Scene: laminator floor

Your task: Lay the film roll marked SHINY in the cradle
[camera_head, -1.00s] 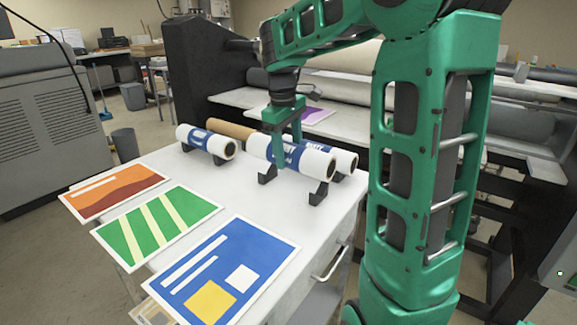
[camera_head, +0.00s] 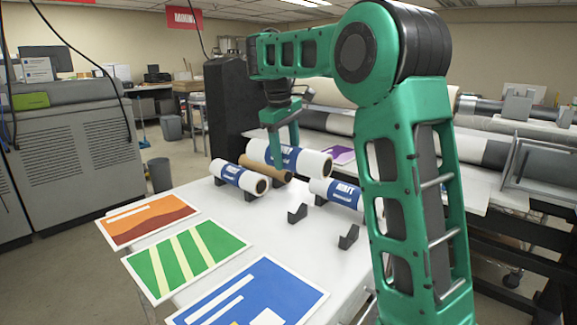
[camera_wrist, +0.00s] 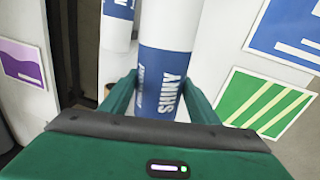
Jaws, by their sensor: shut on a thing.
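The film roll marked SHINY (camera_wrist: 168,50) is white with a blue band and lies between my fingers in the wrist view. In the head view this roll (camera_head: 313,162) is held level above the table, behind the other rolls. My gripper (camera_head: 284,140) is shut around its middle from above. In the wrist view my gripper (camera_wrist: 160,88) has one green finger on each side of the blue band. Two grey upright brackets (camera_head: 516,106) stand on the machine at the right; they look like a cradle, but I cannot be sure.
Two black supports (camera_head: 297,213) are empty. Printed sheets (camera_head: 185,250) cover the near left. My arm hides part of the machine.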

